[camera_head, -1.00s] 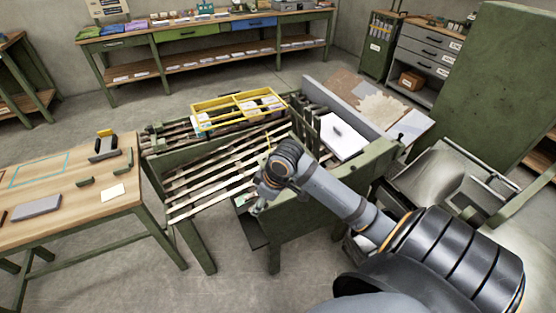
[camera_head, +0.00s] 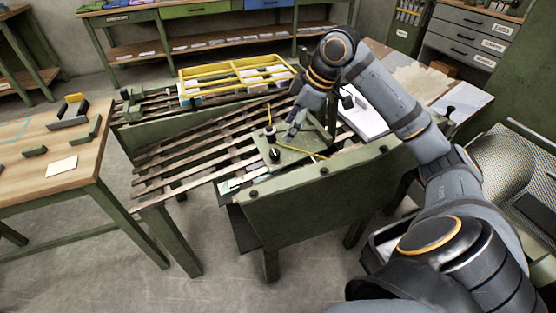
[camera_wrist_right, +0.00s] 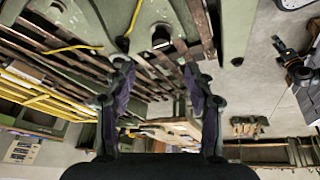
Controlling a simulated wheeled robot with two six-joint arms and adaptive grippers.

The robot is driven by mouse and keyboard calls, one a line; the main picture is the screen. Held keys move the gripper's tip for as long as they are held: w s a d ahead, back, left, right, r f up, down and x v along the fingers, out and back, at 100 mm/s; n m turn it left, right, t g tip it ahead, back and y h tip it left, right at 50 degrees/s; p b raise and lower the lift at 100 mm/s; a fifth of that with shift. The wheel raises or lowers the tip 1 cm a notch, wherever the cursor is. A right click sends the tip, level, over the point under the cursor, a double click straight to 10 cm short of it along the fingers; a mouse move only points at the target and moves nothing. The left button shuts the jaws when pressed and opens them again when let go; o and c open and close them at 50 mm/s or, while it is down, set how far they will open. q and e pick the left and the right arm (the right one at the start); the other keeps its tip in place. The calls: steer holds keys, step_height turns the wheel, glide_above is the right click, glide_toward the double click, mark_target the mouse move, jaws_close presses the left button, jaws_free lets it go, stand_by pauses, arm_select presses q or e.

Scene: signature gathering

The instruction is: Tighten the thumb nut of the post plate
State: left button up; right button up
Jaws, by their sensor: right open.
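A green plate (camera_head: 300,150) lies on the near right part of the slatted bench, which I take to be the post plate. Dark upright knobs or posts stand on it, one near its front left corner (camera_head: 274,154). I cannot tell which is the thumb nut. My right gripper (camera_head: 291,132) hangs over the plate's far side; its fingertips are small and partly hidden. In the right wrist view the gripper (camera_wrist_right: 161,95) is open with nothing between its fingers. A dark round knob (camera_wrist_right: 161,36) shows beyond the fingertips, apart from them. My left gripper is out of view.
A yellow divided tray (camera_head: 235,75) stands behind the slats (camera_head: 190,160). A green side panel (camera_head: 320,200) with dark knobs closes the bench's near side. A white sheet (camera_head: 365,118) lies to the right. A wooden table (camera_head: 50,180) stands left, with open floor between.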

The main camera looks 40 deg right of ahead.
mark_target(274, 152)
steer(key=b+x, duration=0.1)
steer(key=x, duration=0.8)
steer(key=shift+a+f+b, duration=0.2)
steer(key=shift+f+b, duration=0.05)
steer(key=shift+b, duration=0.15)
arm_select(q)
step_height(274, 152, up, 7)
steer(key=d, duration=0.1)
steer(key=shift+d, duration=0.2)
arm_select(e)
steer(key=shift+w+f, duration=0.15)
steer(key=shift+f, duration=0.15)
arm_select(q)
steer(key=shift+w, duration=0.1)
arm_select(e)
steer(key=shift+a, duration=0.1)
jaws_close()
